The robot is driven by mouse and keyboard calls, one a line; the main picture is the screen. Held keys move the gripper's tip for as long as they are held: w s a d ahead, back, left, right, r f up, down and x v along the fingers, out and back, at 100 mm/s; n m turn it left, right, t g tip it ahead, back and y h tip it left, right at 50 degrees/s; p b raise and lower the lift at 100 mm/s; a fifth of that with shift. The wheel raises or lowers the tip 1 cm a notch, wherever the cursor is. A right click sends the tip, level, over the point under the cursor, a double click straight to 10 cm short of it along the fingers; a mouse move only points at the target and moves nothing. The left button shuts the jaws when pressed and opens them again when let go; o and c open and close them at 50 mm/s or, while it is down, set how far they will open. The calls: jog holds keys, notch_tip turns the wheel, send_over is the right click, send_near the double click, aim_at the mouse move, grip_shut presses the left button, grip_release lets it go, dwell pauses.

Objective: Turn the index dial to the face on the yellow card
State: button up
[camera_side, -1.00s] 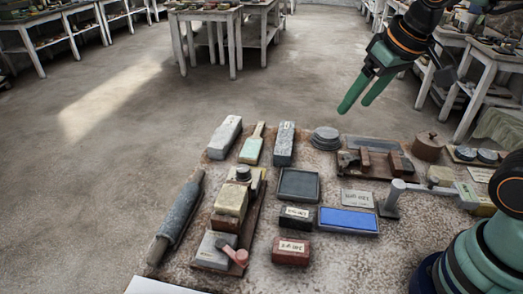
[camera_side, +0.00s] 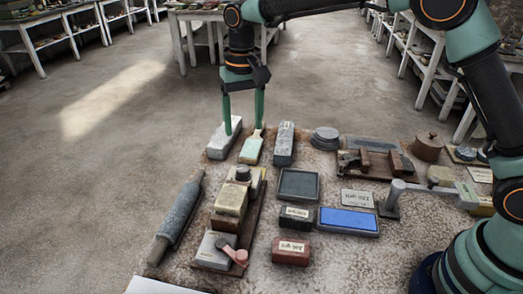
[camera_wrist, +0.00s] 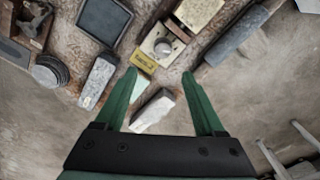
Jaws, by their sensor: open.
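A small dark round knob, which looks like the index dial (camera_side: 243,173), sits on a pale block at the far end of a dark wooden board. In the wrist view the dial (camera_wrist: 164,47) stands on a whitish plate. A small yellow card (camera_wrist: 143,62) with dark marks lies beside it; its marks are too small to read. My gripper (camera_side: 244,129) points down with its fingers apart and empty, above the far left of the table, beyond the dial. In the wrist view the dial lies ahead of the fingertips (camera_wrist: 160,74), slightly right of the yellow card.
A cream block (camera_side: 230,201) is on the board near the dial. A grey roller (camera_side: 177,216) lies left.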

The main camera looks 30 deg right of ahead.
aim_at(243, 168)
jog(key=f, duration=1.2)
jog(key=shift+w+a+f, duration=0.1)
jog(key=shift+a+f, duration=0.2)
grip_shut()
